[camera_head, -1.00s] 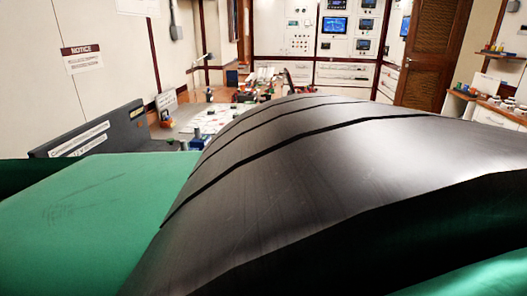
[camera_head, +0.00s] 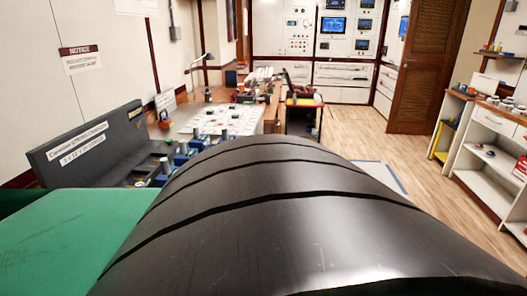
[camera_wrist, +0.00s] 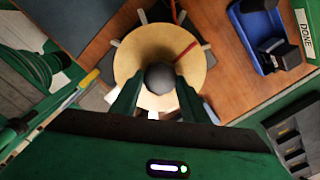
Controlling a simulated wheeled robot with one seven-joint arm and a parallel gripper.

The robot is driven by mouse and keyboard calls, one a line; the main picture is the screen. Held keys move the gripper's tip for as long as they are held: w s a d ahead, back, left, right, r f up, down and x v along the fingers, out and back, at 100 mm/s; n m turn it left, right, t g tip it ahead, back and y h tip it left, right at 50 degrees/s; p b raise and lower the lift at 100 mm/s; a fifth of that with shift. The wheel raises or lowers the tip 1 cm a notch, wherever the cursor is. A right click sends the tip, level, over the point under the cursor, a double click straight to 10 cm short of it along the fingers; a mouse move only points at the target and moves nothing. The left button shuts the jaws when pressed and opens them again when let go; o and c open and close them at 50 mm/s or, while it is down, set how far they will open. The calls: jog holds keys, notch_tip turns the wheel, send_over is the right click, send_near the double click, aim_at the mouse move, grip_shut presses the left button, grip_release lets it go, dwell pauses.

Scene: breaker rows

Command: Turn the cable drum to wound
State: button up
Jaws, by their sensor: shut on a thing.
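In the wrist view the cable drum (camera_wrist: 140,50) is a round, pale wooden disc with grey spokes sticking out around its rim. A dark round knob (camera_wrist: 160,78) stands at its middle. My gripper (camera_wrist: 160,86) has one dark green finger on each side of the knob and is shut on it. A red line (camera_wrist: 187,50) runs from the disc's face toward its upper right edge. The lower part of the disc is partly hidden by my fingers. I cannot make out any wound mark. In the head view my own arm hides the drum and gripper.
A blue tray (camera_wrist: 262,35) with dark blocks lies right of the drum, beside a "DONE" label (camera_wrist: 304,32). A green reel-like thing (camera_wrist: 35,70) is at the left. In the head view a dark labelled panel (camera_head: 95,145) stands left; open floor (camera_head: 370,130) lies behind.

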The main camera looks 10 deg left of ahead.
jog(key=shift+w+m, duration=0.1)
jog(key=shift+m, duration=0.2)
jog(key=o, duration=1.5)
